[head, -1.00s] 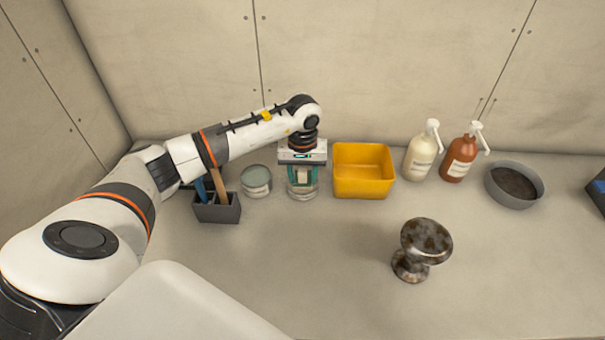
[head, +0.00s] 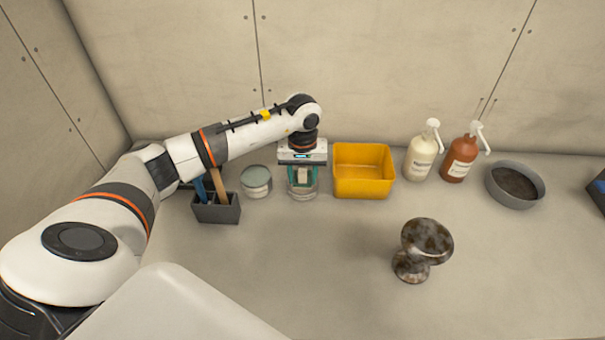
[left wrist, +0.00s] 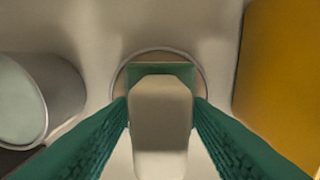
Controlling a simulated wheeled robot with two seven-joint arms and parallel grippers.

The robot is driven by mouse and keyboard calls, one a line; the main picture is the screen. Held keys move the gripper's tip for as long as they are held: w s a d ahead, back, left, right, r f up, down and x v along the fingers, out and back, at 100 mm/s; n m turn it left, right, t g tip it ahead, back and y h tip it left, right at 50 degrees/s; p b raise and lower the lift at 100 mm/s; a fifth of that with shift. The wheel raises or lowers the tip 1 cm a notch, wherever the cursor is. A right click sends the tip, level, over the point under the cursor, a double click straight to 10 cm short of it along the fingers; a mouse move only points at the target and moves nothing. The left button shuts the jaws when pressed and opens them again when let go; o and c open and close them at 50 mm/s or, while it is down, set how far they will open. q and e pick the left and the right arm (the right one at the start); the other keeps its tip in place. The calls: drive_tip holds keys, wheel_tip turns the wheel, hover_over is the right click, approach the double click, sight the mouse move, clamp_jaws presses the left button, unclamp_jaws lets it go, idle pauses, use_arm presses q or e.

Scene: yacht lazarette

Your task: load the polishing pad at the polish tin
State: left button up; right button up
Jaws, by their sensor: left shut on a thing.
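My left gripper (head: 302,185) points straight down at the back of the counter, its teal fingers shut on the polishing pad, a pale beige block (left wrist: 160,110). A round, shallow tin with a pale rim (left wrist: 203,80) is directly below the pad; its rim shows around the pad's far end. I take it to be the polish tin, but the fingers and pad hide most of it. I cannot tell whether the pad touches its contents. A second round tin with a pale grey-green top (head: 257,179) stands just left of the gripper. My right gripper is not in view.
A yellow bin (head: 363,191) stands close right of the gripper. A grey holder (head: 217,212) with tools is at left. A cream bottle (head: 420,160), a brown bottle (head: 460,160) and a grey bowl (head: 515,197) stand at right. A stained metal piece (head: 425,240) stands in front; the counter around it is clear.

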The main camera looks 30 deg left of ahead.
sight(303, 169)
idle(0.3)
use_arm(q)
drive_tip(key=shift+r+p, duration=1.7)
drive_tip(key=shift+r, duration=1.8)
